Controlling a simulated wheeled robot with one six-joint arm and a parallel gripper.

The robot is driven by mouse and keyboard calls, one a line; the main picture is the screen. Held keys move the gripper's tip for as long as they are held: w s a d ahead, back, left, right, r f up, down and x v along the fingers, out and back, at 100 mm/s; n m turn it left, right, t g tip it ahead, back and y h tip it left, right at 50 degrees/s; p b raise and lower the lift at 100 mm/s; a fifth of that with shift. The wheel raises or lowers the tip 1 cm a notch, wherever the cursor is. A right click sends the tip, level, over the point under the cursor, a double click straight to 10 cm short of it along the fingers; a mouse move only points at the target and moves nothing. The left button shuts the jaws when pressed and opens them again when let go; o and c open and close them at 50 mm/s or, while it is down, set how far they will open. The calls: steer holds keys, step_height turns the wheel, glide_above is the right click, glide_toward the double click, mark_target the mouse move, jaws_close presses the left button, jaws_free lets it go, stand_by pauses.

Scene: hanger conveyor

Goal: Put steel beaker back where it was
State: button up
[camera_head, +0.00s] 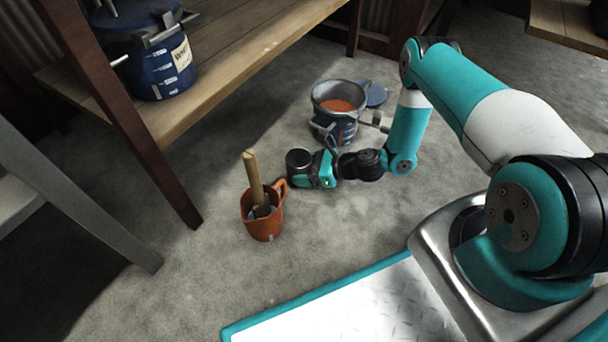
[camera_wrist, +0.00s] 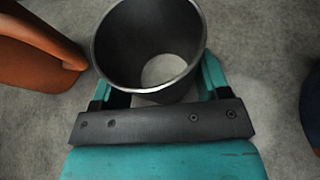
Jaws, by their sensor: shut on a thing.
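The steel beaker (camera_head: 298,162) is a dark grey metal cup with an open top. It is close above or on the concrete floor; I cannot tell if its base touches. My gripper (camera_head: 314,167) is shut on the beaker from its right side in the head view. In the wrist view the beaker (camera_wrist: 150,45) sits between the fingers of my gripper (camera_wrist: 155,88), and I look down into its mouth. It looks empty, with a pale round patch at the bottom. The gripper hides part of the beaker's side.
An orange-brown mug (camera_head: 263,224) with a wooden-handled tool stands just left of the beaker. A blue pot (camera_head: 335,126) with orange contents is behind, its blue lid (camera_head: 374,94) beside it. A wooden shelf (camera_head: 235,58) holds another blue pot (camera_head: 160,70). The front floor is clear.

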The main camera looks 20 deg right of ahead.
steer(key=shift+f, duration=0.1)
steer(key=shift+f, duration=0.1)
steer(key=o, duration=1.1)
steer(key=shift+c, duration=0.2)
